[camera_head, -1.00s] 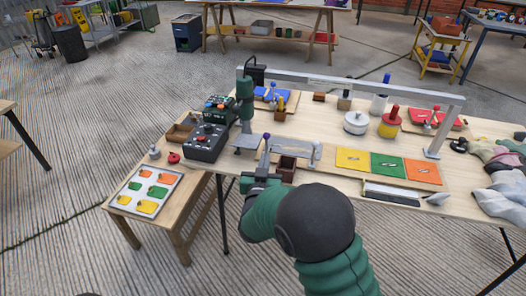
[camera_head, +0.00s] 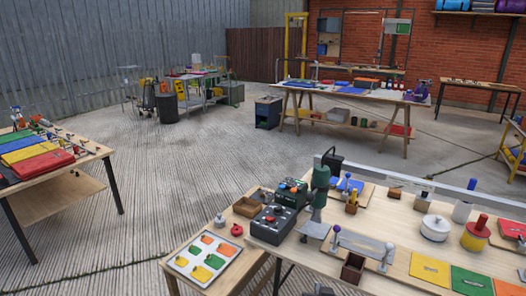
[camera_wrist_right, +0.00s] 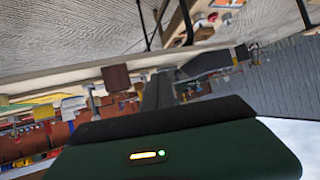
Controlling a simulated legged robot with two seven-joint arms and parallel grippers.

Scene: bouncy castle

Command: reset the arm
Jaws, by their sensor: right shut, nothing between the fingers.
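My right gripper (camera_wrist_right: 158,95) shows in the right wrist view as dark fingers closed together, with nothing between them. Behind them is its green body with a small lit strip. In the head view only a dark bit of the right gripper (camera_head: 323,290) shows at the bottom edge, in front of the workbench (camera_head: 398,222). The rest of my right arm is outside that view. The wrist view is tilted, with the bench edge crossing beyond the fingers. My left gripper is in neither view.
On the bench, a dark control box (camera_head: 270,225), a green post tool (camera_head: 319,190), a metal clamp bar (camera_head: 360,245) and a white pot (camera_head: 435,228) stand close together. A low side table carries a board of coloured tags (camera_head: 203,257). Open floor (camera_head: 170,190) lies left.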

